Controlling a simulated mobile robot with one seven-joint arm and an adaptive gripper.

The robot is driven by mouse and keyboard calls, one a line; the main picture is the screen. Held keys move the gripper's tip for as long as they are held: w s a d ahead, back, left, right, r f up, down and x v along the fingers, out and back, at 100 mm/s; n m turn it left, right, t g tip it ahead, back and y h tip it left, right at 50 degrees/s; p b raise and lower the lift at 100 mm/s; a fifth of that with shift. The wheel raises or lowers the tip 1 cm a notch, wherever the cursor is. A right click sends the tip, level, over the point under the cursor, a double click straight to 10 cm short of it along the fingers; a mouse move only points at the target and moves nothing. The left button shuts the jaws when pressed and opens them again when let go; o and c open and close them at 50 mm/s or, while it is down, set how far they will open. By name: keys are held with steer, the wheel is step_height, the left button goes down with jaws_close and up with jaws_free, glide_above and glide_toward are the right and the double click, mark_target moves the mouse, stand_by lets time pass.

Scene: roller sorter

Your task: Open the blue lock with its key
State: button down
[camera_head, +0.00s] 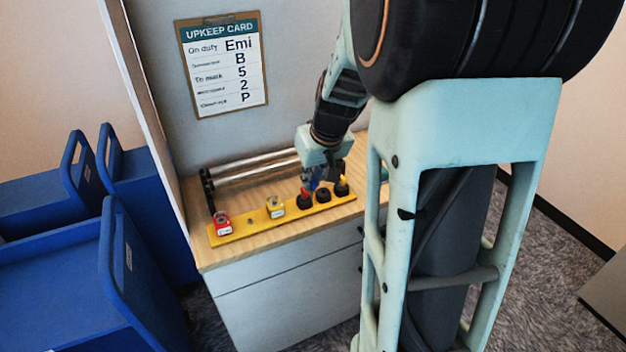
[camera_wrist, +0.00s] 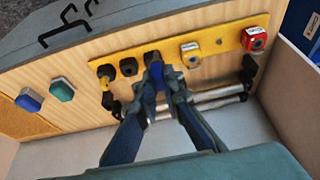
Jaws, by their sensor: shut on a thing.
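My gripper (camera_head: 314,180) is low over the yellow rail (camera_head: 250,225), beside its black holders. It is shut on a small blue thing, which looks like the blue key (camera_wrist: 159,76); the fingers hide most of it. Whether it touches a holder I cannot tell. In the wrist view my gripper (camera_wrist: 164,82) is just beside the end black holder (camera_wrist: 151,57). The blue lock (camera_wrist: 29,100) lies on the wooden top, apart from the gripper, at the left of the wrist view. My arm hides it in the head view.
A green lock (camera_wrist: 62,89) lies beside the blue one. A yellow lock (camera_head: 275,206) and a red lock (camera_head: 221,222) are on the rail. A red key (camera_head: 304,191) and a yellow key (camera_head: 343,179) show at the holders. Metal rollers (camera_head: 250,168) run behind.

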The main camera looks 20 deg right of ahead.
steer(key=shift+r+p, duration=1.4)
steer(key=shift+r, duration=0.9)
